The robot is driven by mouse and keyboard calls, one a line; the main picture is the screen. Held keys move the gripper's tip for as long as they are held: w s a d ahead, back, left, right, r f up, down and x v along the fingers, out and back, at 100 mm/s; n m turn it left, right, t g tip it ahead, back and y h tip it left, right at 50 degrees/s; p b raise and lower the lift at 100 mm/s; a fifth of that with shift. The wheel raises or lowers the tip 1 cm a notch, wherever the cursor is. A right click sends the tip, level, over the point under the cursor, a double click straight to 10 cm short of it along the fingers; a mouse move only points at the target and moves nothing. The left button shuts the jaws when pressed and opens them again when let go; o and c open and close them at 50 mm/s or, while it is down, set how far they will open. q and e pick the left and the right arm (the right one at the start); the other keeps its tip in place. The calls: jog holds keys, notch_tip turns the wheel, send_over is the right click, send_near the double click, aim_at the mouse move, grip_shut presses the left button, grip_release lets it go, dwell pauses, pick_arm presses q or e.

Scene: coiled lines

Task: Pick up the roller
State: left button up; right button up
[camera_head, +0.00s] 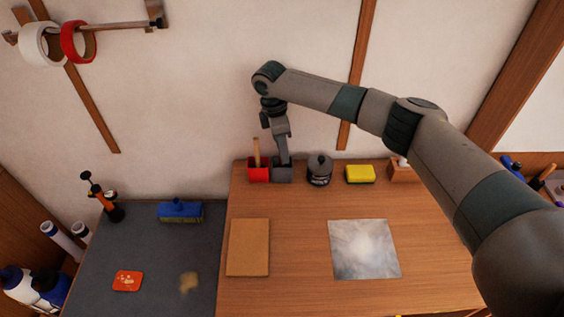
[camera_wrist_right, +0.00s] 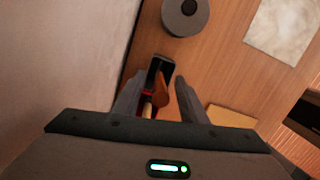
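No roller can be made out for certain. A red cup (camera_head: 258,174) holds an upright light wooden handle (camera_head: 256,150). A dark grey cup (camera_head: 281,175) stands to its right, against the wall. My right gripper (camera_head: 283,155) points down just above the grey cup. In the wrist view my right gripper (camera_wrist_right: 157,88) is open. A brown wooden handle (camera_wrist_right: 161,92) shows between its fingers, above the dark cup (camera_wrist_right: 160,66); the fingers look apart from it. The lighter handle (camera_wrist_right: 147,110) is beside the left finger. What the handles belong to is hidden. My left gripper is not in view.
A dark round pot (camera_head: 319,172), a yellow sponge (camera_head: 360,174) and a wooden box (camera_head: 402,173) line the wall. A tan board (camera_head: 248,247) and a grey sheet (camera_head: 364,249) lie on the table. A blue brush (camera_head: 181,211) is on the dark surface at left.

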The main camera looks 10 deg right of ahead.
grip_shut()
jog(key=shift+r, duration=0.15)
jog(key=shift+r+b, duration=0.4)
jog(key=shift+r, duration=0.15)
notch_tip(320, 180, up, 8)
jog(key=b, duration=0.3)
jog(key=shift+f, duration=0.25)
jog(key=shift+r, duration=0.6)
